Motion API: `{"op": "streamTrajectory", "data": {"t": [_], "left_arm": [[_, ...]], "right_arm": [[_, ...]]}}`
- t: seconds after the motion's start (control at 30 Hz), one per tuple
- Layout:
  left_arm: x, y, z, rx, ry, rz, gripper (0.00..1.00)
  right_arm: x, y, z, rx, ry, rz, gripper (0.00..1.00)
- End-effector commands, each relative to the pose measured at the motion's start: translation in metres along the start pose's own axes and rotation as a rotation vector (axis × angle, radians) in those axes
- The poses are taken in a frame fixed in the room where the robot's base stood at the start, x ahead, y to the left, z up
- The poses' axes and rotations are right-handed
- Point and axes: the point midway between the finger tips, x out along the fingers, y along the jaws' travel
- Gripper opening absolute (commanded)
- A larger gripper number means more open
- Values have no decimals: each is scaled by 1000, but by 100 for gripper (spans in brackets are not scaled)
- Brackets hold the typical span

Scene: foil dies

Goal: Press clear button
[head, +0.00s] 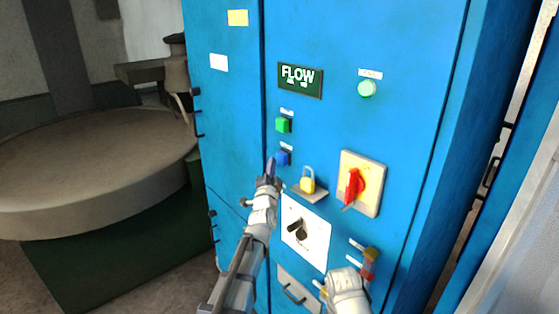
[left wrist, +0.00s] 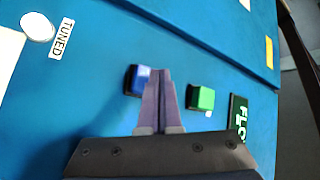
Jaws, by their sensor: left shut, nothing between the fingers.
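A blue button (head: 284,158) sits on the front of the blue cabinet, below a green square button (head: 283,125). Each has a small label above it, too small to read. My left gripper (head: 270,167) is shut and empty, its tips just left of the blue button in the head view. In the left wrist view the fingertips (left wrist: 159,76) partly overlap the blue button (left wrist: 138,80), with the green button (left wrist: 202,98) to their right. I cannot tell whether the tips touch the panel. My right wrist shows low in the head view; its fingers cannot be made out.
A white plate (head: 318,239) with a dark knob lies below. A round table (head: 90,190) stands left.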

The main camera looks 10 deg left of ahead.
Motion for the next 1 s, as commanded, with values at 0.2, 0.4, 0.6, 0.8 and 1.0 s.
{"op": "streamTrajectory", "data": {"t": [0.2, 0.4, 0.6, 0.8, 1.0], "left_arm": [[1, 0, 0, 0, 0, 0, 0], [5, 3, -4, 0, 0, 0, 0], [6, 4, -5, 0, 0, 0, 0], [6, 4, -5, 0, 0, 0, 0], [7, 5, -5, 0, 0, 0, 0]], "right_arm": [[0, 0, 0, 0, 0, 0, 46], [0, 0, 0, 0, 0, 0, 46], [0, 0, 0, 0, 0, 0, 46], [0, 0, 0, 0, 0, 0, 46], [0, 0, 0, 0, 0, 0, 46]]}}
